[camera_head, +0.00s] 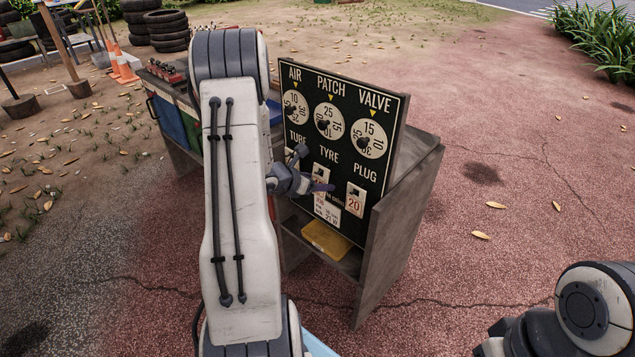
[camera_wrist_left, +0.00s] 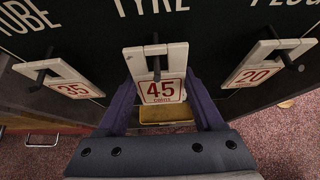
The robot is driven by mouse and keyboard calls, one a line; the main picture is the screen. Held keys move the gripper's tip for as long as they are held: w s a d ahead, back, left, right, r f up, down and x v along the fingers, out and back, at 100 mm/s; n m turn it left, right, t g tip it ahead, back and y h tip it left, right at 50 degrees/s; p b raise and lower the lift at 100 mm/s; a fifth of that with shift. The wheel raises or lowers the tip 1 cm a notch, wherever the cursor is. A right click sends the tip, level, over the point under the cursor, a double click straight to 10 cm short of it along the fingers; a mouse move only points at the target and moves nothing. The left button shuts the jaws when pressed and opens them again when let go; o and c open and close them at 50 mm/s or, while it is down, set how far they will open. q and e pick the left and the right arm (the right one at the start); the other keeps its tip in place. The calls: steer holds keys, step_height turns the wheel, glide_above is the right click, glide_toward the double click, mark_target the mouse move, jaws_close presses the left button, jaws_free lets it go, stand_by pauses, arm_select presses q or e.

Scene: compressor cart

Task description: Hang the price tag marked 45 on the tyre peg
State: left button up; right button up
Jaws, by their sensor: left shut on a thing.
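The price tag marked 45 (camera_wrist_left: 160,90) is a white plate with red figures, under the word TYRE on the black board (camera_wrist_left: 90,25). The dark tyre peg (camera_wrist_left: 156,66) shows in front of the tag's upper part and seems to pass through its opening. My left gripper (camera_wrist_left: 164,108) is shut on this tag, one purple finger at each side. In the head view my left gripper (camera_head: 321,187) is at the board's lower middle and covers part of the tag.
Tag 35 (camera_wrist_left: 73,88) hangs on the TUBE peg at left, and tag 20 (camera_wrist_left: 252,76) on the PLUG peg at right. Three dials line the board's top. A yellow tray (camera_head: 326,240) sits on the shelf below. The ground right of the cart (camera_head: 400,220) is clear.

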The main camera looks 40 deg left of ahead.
arm_select(q)
steer(key=o, duration=1.3)
steer(key=p+v, duration=0.2)
steer(key=v, duration=0.8)
steer(key=shift+s+r, duration=0.15)
steer(key=shift+d, duration=0.1)
